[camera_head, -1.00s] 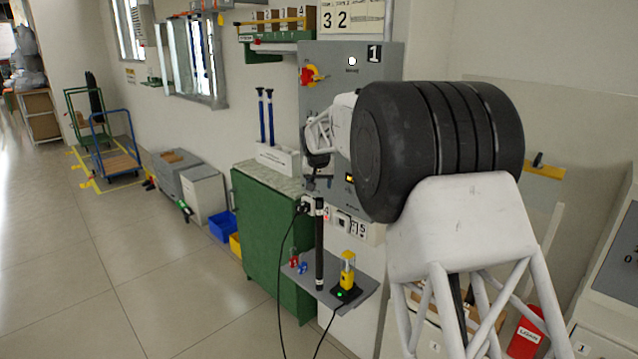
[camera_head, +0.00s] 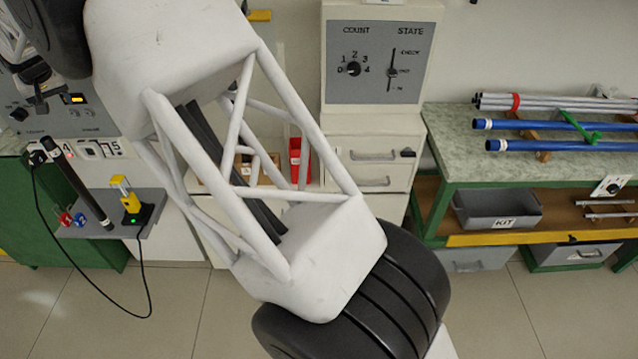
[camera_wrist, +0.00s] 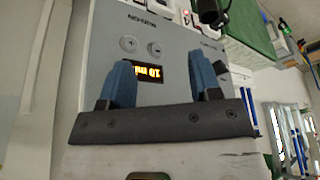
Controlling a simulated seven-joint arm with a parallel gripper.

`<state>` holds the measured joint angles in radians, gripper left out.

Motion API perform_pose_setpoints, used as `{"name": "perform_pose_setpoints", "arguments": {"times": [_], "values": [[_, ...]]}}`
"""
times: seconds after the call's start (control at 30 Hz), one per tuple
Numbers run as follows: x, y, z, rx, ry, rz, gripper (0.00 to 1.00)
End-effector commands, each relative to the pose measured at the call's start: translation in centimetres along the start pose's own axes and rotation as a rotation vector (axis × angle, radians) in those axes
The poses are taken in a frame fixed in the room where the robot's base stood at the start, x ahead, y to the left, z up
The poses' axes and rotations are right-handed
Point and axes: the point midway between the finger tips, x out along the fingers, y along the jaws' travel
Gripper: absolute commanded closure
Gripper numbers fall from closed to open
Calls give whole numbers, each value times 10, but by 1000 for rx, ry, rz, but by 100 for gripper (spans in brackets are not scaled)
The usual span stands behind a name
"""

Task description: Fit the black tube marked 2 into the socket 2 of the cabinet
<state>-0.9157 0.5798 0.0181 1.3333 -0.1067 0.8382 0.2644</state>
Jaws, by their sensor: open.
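A black tube (camera_head: 78,185) with pale bands near its ends stands tilted at the grey shelf, its top near the sockets labelled 4 and 5; no number on it is readable. Part of a dark tube-like thing (camera_wrist: 212,10) shows at the top of the wrist view. The cabinet's grey panel (camera_head: 97,118) is partly visible at the left; socket 2 cannot be made out. My gripper (camera_head: 38,98) is in front of the panel, above and left of the tube. In the wrist view its blue fingers (camera_wrist: 163,72) are apart and empty, with the panel's lit display (camera_wrist: 148,73) beyond.
The small grey shelf (camera_head: 150,198) bears a yellow device (camera_head: 124,195) with a cable, and red and blue knobs. My arm crosses the middle. At right, a bench (camera_head: 450,133) holds blue tubes (camera_head: 570,145) and grey rods. A COUNT/STATE box (camera_head: 378,60) stands behind.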

Motion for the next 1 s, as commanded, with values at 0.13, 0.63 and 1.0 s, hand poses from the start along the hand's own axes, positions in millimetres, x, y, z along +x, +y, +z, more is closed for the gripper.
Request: {"name": "perform_pose_setpoints", "arguments": {"times": [0.13, 0.63, 1.0], "values": [[-33, 58, 15, 38, -6, 17, 42], [-133, 226, 104, 156, -35, 67, 42], [-203, 320, 195, 245, -51, 100, 42]]}}
